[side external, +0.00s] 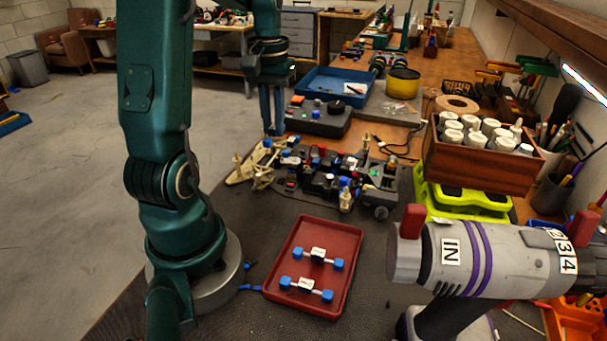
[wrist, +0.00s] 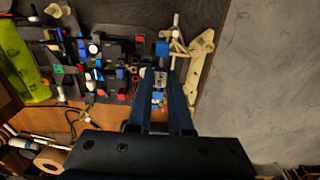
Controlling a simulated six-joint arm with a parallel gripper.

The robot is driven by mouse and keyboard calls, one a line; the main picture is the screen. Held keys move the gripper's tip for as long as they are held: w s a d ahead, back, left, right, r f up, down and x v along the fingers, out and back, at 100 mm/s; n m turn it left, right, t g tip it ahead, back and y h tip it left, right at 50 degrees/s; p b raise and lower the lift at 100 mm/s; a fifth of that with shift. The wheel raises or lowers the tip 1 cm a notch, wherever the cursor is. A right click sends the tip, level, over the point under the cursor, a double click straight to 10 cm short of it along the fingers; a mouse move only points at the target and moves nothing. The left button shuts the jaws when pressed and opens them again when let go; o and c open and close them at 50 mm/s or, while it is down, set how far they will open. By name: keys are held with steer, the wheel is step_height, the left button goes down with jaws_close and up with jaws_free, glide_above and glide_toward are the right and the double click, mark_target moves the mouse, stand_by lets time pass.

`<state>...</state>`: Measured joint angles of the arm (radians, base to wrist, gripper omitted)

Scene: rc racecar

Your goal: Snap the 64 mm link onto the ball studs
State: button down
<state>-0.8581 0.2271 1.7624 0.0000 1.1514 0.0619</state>
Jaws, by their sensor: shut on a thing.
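My gripper (side external: 272,131) is shut, fingers pointing down, over the far left end of the car chassis (side external: 325,178). In the wrist view my gripper (wrist: 162,92) holds a link (wrist: 160,78) with a white labelled middle and blue ends, one beyond the fingertips. The chassis (wrist: 112,72) lies to the left there, dark with red, blue and white parts. Cream suspension parts (wrist: 198,62) are near the fingertips. I cannot tell which ball studs lie under the link, or whether it touches them. Two similar links (side external: 318,255) (side external: 306,285) lie in the red tray.
The red tray (side external: 348,290) is on the dark mat in front of the chassis. A grey tool (side external: 480,258) stands at the right, near a wooden box of white bottles (side external: 480,165). A dark box (side external: 318,118) and blue bin (side external: 335,85) are behind the chassis.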

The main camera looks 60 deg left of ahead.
mark_target(274, 135)
steer(key=shift+f, duration=2.85)
steer(key=shift+f, duration=1.05)
steer(key=c, duration=0.8)
jaws_free()
steer(key=shift+o, duration=0.2)
steer(key=shift+r, duration=2.55)
